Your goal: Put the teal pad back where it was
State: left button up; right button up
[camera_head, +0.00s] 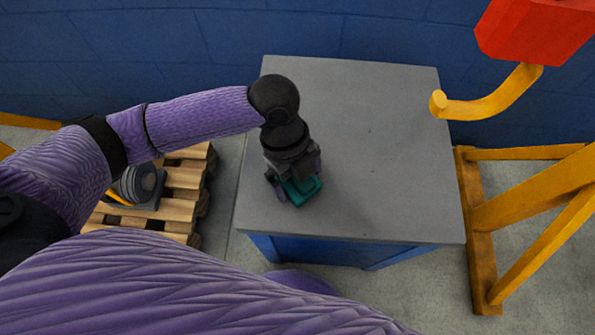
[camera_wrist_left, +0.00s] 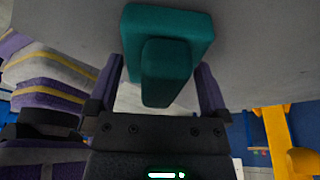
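The teal pad (camera_head: 306,188) is on the grey tabletop (camera_head: 385,160), left of its middle and towards the front edge. In the left wrist view the pad (camera_wrist_left: 133,20) is a wide teal slab with a narrower teal block (camera_wrist_left: 166,72) standing out towards my gripper. My left gripper (camera_head: 296,185) is over the pad, and its wrist hides part of it. In the wrist view my left gripper (camera_wrist_left: 159,66) is open, with one finger on each side of the narrower block. A gap shows beside the left finger; the right finger is closer. My right gripper is not in view.
A wooden pallet (camera_head: 180,188) with a grey object (camera_head: 138,184) stands on the floor left of the table. A yellow frame (camera_head: 525,210) stands to the right. A red block with a yellow hook (camera_head: 500,100) hangs near the table's far right corner. The tabletop's right side is clear.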

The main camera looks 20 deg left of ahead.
pick_arm(q)
jog(key=p+v, duration=0.7)
jog(key=v, duration=0.4)
jog(key=shift+w+r, duration=0.1)
jog(key=shift+r, duration=0.25)
jog(key=shift+a+r, duration=0.2)
jog(key=shift+r, duration=0.05)
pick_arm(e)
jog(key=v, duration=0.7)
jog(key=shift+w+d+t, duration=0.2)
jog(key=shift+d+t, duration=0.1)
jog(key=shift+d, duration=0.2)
